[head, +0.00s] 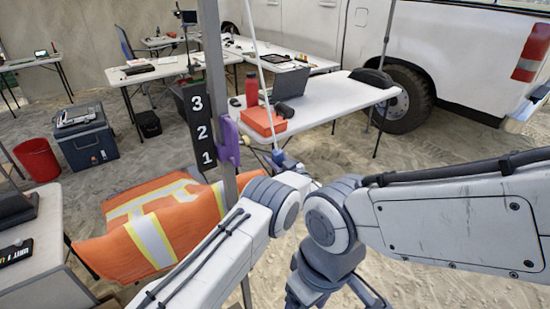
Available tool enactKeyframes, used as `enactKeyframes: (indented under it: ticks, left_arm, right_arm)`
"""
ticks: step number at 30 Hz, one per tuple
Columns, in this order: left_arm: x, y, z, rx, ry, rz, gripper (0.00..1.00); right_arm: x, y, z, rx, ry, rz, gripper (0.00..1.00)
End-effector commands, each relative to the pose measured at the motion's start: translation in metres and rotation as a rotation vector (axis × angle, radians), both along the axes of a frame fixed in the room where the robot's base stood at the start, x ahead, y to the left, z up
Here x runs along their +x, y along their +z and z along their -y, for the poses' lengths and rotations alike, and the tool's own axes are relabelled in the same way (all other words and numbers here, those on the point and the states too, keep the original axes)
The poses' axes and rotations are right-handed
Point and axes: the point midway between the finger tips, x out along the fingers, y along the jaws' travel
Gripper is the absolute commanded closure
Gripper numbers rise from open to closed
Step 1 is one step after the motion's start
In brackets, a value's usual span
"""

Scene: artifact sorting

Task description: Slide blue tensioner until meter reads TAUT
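A thin white line (255,55) runs down from the top of the head view. A small blue piece (279,157), which looks like the tensioner, sits near its lower end. My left gripper (287,164) is at this blue piece, mostly hidden behind my own wrist. I cannot tell whether it is shut on the piece or only beside it. My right gripper (328,283) points down at the bottom edge, away from the line, with its fingertips cut off. No meter reading TAUT can be made out.
A metal pole (213,60) stands left of the line, with a black 3-2-1 board (198,125) and a purple piece (228,143). An orange vest (150,225) hangs low on the left.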

Motion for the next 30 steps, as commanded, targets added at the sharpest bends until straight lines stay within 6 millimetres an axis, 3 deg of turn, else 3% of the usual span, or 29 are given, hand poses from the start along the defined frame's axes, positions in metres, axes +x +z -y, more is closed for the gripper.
enactKeyframes:
  ticks: [2,30]
  left_arm:
    - [-0.0004,-0.0002,-0.0006,0.000,0.003,0.000,1.00]
    - [-0.0008,-0.0004,0.0029,-0.001,0.001,0.000,1.00]
  right_arm:
    - [0.0000,0.0000,0.0000,0.000,0.000,0.000,0.28]
    - [0.0000,0.0000,0.0000,0.000,0.000,0.000,0.28]
